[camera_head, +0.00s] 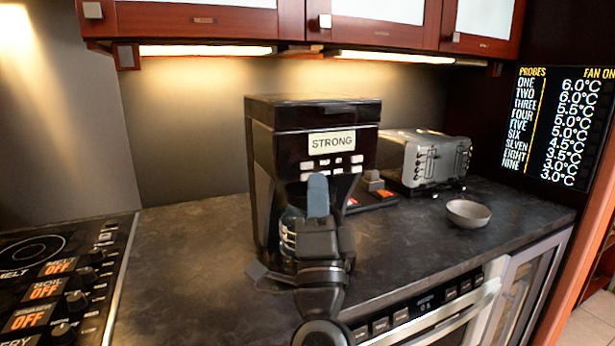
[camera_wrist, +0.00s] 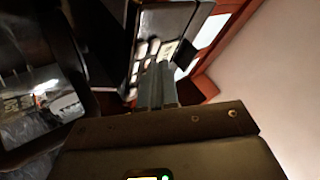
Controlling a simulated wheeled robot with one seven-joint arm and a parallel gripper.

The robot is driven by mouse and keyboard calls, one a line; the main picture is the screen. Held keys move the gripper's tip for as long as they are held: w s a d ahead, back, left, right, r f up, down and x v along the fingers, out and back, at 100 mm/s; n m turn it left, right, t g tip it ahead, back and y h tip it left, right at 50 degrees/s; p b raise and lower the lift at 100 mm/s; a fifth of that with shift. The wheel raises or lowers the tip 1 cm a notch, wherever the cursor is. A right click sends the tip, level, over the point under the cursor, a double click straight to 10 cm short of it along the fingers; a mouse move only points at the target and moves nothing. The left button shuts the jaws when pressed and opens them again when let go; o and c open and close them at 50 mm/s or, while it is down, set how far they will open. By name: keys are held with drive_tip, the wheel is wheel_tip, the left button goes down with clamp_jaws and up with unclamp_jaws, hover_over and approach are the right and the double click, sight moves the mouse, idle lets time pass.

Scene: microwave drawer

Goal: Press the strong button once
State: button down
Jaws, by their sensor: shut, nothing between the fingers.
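A black coffee maker (camera_head: 265,150) stands upright on the counter. The fingers hide part of that row. In the wrist view, the closed fingers (camera_wrist: 160,70) reach close to the button panel (camera_wrist: 140,60); contact cannot be told.
A glass carafe (camera_head: 288,232) sits low in the coffee maker, partly behind my arm. A silver toaster (camera_head: 425,160) and a bowl (camera_head: 468,213) stand to the right. A stove (camera_head: 60,280) is at the left. Cabinets (camera_head: 290,22) hang above.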

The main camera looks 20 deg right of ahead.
drive_tip(key=s+p, duration=0.1)
drive_tip(key=s, duration=0.4)
idle(0.3)
idle(0.6)
drive_tip(key=s+f+n+g+y, duration=0.2)
drive_tip(key=s+f+n+y, duration=0.6)
drive_tip(key=s+f+n, duration=0.6)
drive_tip(key=s+f+n+g+y, duration=0.1)
drive_tip(key=s+f+n+g, duration=0.2)
drive_tip(key=s, duration=0.9)
drive_tip(key=s+f+n+g+y, duration=0.1)
drive_tip(key=s+f+n+g, duration=0.2)
drive_tip(key=s, duration=0.9)
drive_tip(key=shift+s+d+f+g, duration=0.2)
drive_tip(key=shift+f+g, duration=0.3)
drive_tip(key=shift+g, duration=0.2)
